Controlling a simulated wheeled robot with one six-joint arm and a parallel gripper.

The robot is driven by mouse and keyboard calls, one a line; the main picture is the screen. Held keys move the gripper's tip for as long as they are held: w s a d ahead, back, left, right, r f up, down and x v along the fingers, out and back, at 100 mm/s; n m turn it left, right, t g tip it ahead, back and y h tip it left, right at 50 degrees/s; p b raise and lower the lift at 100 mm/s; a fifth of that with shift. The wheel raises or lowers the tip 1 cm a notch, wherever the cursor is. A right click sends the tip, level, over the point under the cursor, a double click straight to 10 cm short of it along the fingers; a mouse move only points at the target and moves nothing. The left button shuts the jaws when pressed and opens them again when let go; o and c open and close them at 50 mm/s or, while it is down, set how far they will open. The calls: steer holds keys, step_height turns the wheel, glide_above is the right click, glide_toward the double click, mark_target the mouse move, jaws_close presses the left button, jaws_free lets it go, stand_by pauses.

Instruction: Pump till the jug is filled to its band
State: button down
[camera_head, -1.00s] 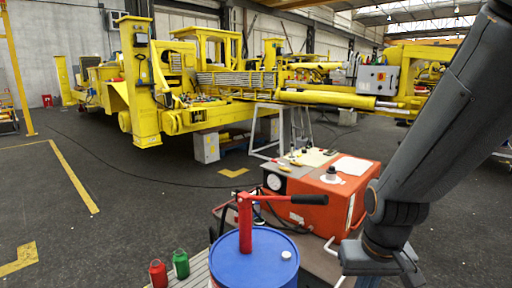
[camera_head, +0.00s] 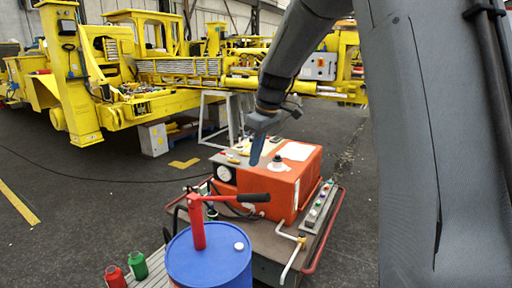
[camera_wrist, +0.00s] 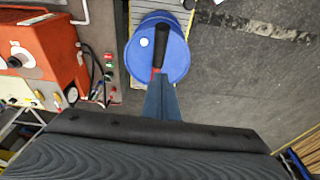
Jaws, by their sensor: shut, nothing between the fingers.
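A blue drum (camera_head: 209,262) with a red hand pump (camera_head: 198,222) on its lid stands at the bottom of the head view. The pump's lever points right and ends in a black grip (camera_head: 254,198). My gripper (camera_head: 256,162) is shut and empty, pointing down, above the grip in the picture and in front of the orange unit. In the wrist view, the fingers (camera_wrist: 160,82) overlap the red lever's lower end, below the black grip (camera_wrist: 162,42) and the drum (camera_wrist: 138,62); contact cannot be told. A red jug (camera_head: 115,277) and a green jug (camera_head: 138,265) stand left of the drum. Their bands and fill levels cannot be made out.
An orange unit (camera_head: 292,185) with a gauge sits on a cart with a red rail (camera_head: 322,232), behind the drum. A bent cream pipe (camera_head: 289,262) stands at the cart's near side. Yellow machinery (camera_head: 180,68) fills the background. Floor at left is open.

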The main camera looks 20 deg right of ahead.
steer(key=shift+s+d+b+x, duration=0.1)
steer(key=shift+d+b+x, duration=0.1)
steer(key=shift+b+x, duration=0.75)
steer(key=shift+s+d+b+x, duration=0.1)
steer(key=shift+d+b+x, duration=0.15)
steer(key=shift+b+x, duration=0.65)
steer(key=shift+s+d+b+x, duration=0.15)
steer(key=shift+b+x, duration=0.35)
steer(key=shift+x, duration=0.8)
steer(key=shift+f, duration=0.15)
step_height(320, 180, down, 11)
steer(key=b, duration=0.6)
steer(key=shift+f, duration=0.25)
step_height(320, 180, up, 12)
steer(key=p, duration=0.7)
steer(key=shift+f+p, duration=0.1)
steer(key=shift+p, duration=0.2)
steer(key=shift+f, duration=0.15)
steer(key=shift+f, duration=0.1)
